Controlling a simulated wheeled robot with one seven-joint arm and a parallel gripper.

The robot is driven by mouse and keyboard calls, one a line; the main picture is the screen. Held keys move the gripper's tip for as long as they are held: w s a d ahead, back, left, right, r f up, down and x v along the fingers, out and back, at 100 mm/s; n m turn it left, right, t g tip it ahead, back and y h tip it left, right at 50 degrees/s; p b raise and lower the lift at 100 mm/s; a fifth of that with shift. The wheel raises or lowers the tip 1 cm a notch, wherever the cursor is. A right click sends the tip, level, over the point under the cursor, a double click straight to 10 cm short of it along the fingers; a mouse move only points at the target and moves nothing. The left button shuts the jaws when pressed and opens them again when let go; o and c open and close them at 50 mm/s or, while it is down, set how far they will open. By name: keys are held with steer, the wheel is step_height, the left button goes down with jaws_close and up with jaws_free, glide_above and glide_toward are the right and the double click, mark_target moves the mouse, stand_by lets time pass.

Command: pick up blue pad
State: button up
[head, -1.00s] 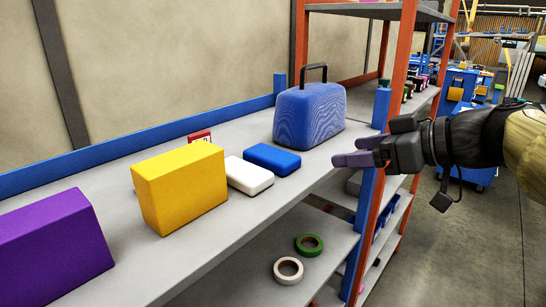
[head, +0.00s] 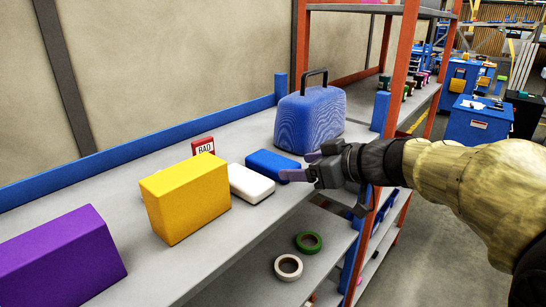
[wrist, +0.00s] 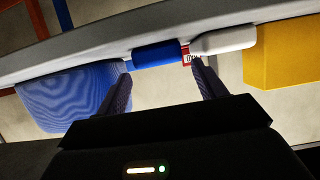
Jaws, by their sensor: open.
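The blue pad (head: 268,165) lies flat on the shelf, between the white pad and the blue case in the head view. My gripper (head: 300,168) is open and empty at the pad's right end, its lower finger overlapping the pad's near right corner in the picture. In the wrist view the pad (wrist: 156,54) shows just beyond the gap between the two spread fingertips (wrist: 162,72). I cannot tell whether a finger touches it.
A white pad (head: 250,183) lies close to the blue pad's left. A yellow block (head: 186,200), a purple block (head: 62,258) and a red sign (head: 203,148) stand on the shelf (head: 120,185). The blue case (head: 310,119) stands behind the gripper. An orange post (head: 405,60) rises at right.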

mark_target(288, 166)
steer(key=shift+w+a+f, duration=0.1)
steer(key=shift+a, duration=0.1)
steer(key=shift+w+a+p, duration=0.4)
steer(key=shift+a+p, duration=0.1)
steer(key=shift+p, duration=0.3)
steer(key=p+x, duration=0.2)
steer(key=x, duration=0.1)
steer(key=shift+w+f, duration=0.1)
steer(key=shift+w+a+f, duration=0.25)
steer(key=shift+f, duration=0.05)
steer(key=shift+s, duration=0.1)
